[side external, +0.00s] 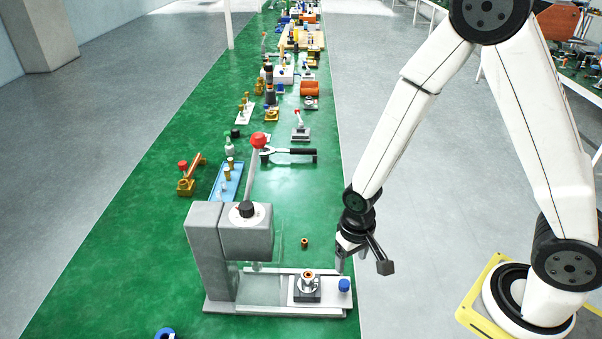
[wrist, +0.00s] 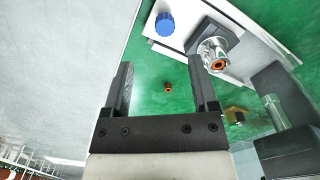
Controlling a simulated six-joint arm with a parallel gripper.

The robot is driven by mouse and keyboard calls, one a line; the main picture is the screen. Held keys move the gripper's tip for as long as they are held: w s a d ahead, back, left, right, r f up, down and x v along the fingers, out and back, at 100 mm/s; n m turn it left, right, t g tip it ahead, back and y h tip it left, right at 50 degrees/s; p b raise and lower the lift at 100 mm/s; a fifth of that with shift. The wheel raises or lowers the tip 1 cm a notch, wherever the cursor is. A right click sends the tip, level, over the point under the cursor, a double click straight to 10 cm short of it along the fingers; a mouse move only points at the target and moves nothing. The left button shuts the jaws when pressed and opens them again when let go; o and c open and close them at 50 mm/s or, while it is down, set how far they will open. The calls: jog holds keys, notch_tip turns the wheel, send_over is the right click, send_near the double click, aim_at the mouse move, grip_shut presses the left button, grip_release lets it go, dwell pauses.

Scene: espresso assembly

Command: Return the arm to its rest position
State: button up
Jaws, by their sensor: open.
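My gripper (side external: 362,262) hangs beside the right edge of the green bench, just right of the grey press machine (side external: 222,255). In the wrist view its two dark fingers (wrist: 163,88) are spread wide with nothing between them. On the press's white base plate, a metal fixture (side external: 307,283) holds a copper-coloured ring; it also shows in the wrist view (wrist: 213,55). A blue knob (side external: 344,285) sits to its right on the plate. A small copper-coloured ring (side external: 304,243) lies loose on the bench behind the plate, apart from my gripper.
The press lever with a red ball (side external: 258,140) rises high. A blue tray (side external: 228,180), a black-handled tool (side external: 288,153) and a brass piece with a red knob (side external: 186,182) lie farther back.

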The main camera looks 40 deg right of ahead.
jog(key=s+d+r+n+t, duration=0.2)
jog(key=d+r, duration=0.3)
jog(key=r, duration=0.6)
jog(key=shift+d+r+t, duration=0.2)
jog(key=shift+r+t, duration=0.1)
jog(key=shift+w, duration=0.1)
dwell(1.7)
